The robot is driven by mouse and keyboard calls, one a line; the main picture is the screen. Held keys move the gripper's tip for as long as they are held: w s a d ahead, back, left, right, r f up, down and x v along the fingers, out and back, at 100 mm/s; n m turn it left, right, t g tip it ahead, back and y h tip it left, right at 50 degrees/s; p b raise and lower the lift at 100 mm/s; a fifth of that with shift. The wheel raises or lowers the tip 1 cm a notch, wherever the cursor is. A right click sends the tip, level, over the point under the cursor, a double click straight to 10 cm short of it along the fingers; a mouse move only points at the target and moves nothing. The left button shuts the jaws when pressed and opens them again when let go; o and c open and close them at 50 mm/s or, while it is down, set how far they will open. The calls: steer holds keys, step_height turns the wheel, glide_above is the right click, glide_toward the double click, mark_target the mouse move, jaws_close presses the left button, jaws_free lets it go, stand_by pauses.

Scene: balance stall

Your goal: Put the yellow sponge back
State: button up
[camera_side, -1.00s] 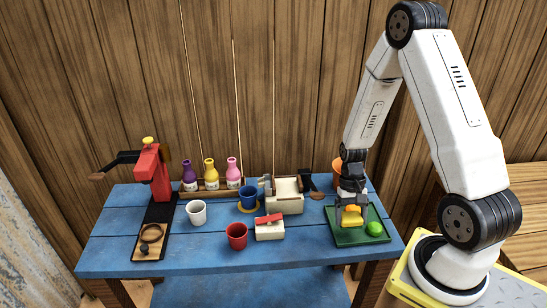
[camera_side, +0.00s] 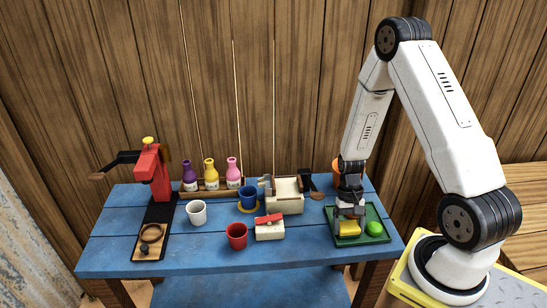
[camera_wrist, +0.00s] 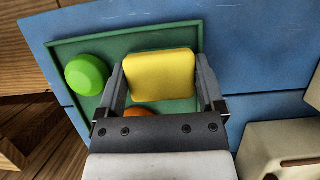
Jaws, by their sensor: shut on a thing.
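The yellow sponge (camera_side: 349,228) is at the green tray (camera_side: 376,238) at the right end of the blue table. My gripper (camera_side: 348,217) points down over the tray and is shut on the sponge. In the wrist view the sponge (camera_wrist: 160,75) sits between the two fingers of my gripper (camera_wrist: 160,82), with the tray (camera_wrist: 190,26) below it. The sponge looks low, at or just above the tray's floor; I cannot tell whether it touches. A green lime-like thing (camera_side: 374,228) lies on the tray beside the sponge, and it also shows in the wrist view (camera_wrist: 87,74).
An orange thing (camera_wrist: 140,111) shows partly behind my gripper in the wrist view. A cream box (camera_side: 269,231) with a red top, a red cup (camera_side: 237,235) and a white cup (camera_side: 196,212) stand left of the tray.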

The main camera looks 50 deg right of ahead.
steer(key=shift+f, duration=0.1)
steer(key=o, duration=0.8)
steer(key=v, duration=1.2)
steer(key=shift+a, duration=0.1)
steer(key=shift+w+a+r+n+t+h, duration=0.15)
steer(key=shift+a+r+n+t+h, duration=0.4)
steer(key=shift+a+r+n+t, duration=1.5)
steer(key=shift+w+a+r+n+g+h, duration=0.15)
steer(key=shift+a+n+h, duration=0.6)
steer(key=shift+a, duration=2.65)
steer(key=shift+w+a+r+n+t+h, duration=0.25)
steer(key=shift+a+r+n+t, duration=0.8)
steer(key=shift+a+n, duration=1.2)
